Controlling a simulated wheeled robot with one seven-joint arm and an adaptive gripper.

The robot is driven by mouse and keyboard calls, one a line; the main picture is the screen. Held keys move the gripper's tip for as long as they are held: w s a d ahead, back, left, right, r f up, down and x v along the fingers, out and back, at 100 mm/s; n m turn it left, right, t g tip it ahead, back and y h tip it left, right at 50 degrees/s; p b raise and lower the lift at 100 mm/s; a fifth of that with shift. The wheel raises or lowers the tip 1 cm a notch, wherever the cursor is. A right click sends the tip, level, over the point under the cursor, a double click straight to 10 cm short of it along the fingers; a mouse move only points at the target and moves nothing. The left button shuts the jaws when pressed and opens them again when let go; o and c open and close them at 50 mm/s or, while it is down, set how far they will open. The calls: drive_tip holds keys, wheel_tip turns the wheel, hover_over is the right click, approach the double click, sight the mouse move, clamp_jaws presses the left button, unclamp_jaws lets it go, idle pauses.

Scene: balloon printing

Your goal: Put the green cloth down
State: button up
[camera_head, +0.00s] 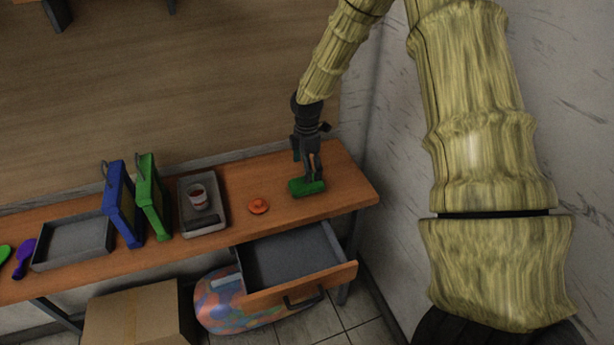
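A small green cloth (306,188) is at the right end of the wooden table, folded into a block-like shape. My gripper (313,176) points down right at the cloth, with its fingertips at the cloth's top. The fingers look close around its upper part, but the contact is too small to make out. The cloth appears at or just above the table top; I cannot tell whether it touches.
An orange object (258,206) lies left of the cloth. A grey tray with a cup (198,198), green (152,195) and blue (122,203) frames and an empty tray (72,243) stand further left. An open drawer (292,258) juts out below. A wall is at right.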

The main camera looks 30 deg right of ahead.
wheel_tip(320, 180, up, 7)
drive_tip(key=b, duration=0.2)
drive_tip(key=shift+f, duration=0.15)
idle(0.4)
